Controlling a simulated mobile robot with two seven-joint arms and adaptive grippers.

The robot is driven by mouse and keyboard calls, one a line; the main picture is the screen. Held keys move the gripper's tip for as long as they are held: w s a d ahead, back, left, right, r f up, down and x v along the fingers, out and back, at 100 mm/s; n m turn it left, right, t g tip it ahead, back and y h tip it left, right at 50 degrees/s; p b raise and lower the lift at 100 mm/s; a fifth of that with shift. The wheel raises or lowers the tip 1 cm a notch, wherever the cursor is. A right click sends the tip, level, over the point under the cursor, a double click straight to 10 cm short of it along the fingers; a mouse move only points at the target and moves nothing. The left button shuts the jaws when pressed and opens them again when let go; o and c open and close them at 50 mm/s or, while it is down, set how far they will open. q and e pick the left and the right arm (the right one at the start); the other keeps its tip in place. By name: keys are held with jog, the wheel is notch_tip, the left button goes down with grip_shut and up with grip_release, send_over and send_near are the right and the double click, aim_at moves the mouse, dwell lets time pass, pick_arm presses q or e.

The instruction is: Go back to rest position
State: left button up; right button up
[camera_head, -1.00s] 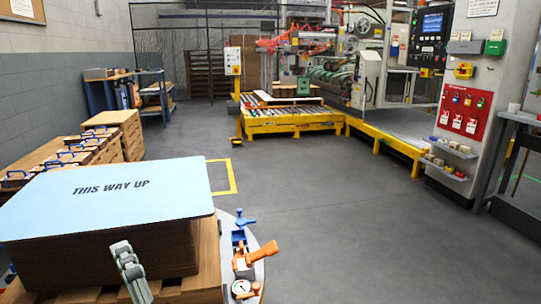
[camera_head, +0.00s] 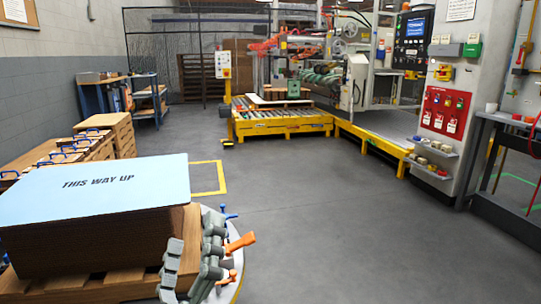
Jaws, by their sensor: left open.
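My left gripper (camera_head: 190,262) shows at the bottom of the head view, with its grey-green fingers pointing up and spread apart. It is open and nothing shows between the fingers. It stands in front of the right end of a brown stack of cardboard blanks (camera_head: 110,240). A light blue sheet (camera_head: 120,190) marked "THIS WAY UP" lies on top of the stack. The stack rests on a wooden pallet (camera_head: 115,287). My right gripper is not in view.
A round grey table (camera_head: 236,276) with an orange-handled tool (camera_head: 240,243) is beside the pallet, partly hidden by my gripper. Wooden crates (camera_head: 112,130) stand behind left. A yellow roller conveyor (camera_head: 280,122) and a red lockout board (camera_head: 445,111) are farther off. The middle floor is clear.

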pick_arm(q)
jog(key=d+f+m+g+h, duration=0.6)
jog(key=f+m+h, duration=0.2)
jog(key=f+m, duration=0.2)
notch_tip(320, 180, down, 12)
jog(key=a+f+m+g+y, duration=0.1)
jog(key=a+m+g, duration=0.15)
jog(key=g, duration=0.25)
jog(key=s+a+f+g+y, duration=0.45)
jog(key=s+a+f, duration=0.3)
jog(key=a, duration=0.25)
jog(key=s+a+f+g+y, duration=0.45)
jog(key=s+a+f, duration=0.25)
jog(key=a+f, duration=0.25)
jog(key=shift+n+g+h, duration=0.3)
jog(key=shift+n+g, duration=0.05)
jog(key=shift+g, duration=0.25)
jog(key=shift+s+d+p+x, duration=0.15)
jog(key=shift+p+x, duration=0.3)
jog(key=shift+x, duration=0.45)
jog(key=shift+s+d+p+x, duration=0.15)
jog(key=shift+p+x, duration=0.3)
jog(key=shift+x, duration=0.5)
jog(key=shift+s+d+p+x, duration=0.15)
jog(key=shift+p+x, duration=0.3)
jog(key=shift+x, duration=0.45)
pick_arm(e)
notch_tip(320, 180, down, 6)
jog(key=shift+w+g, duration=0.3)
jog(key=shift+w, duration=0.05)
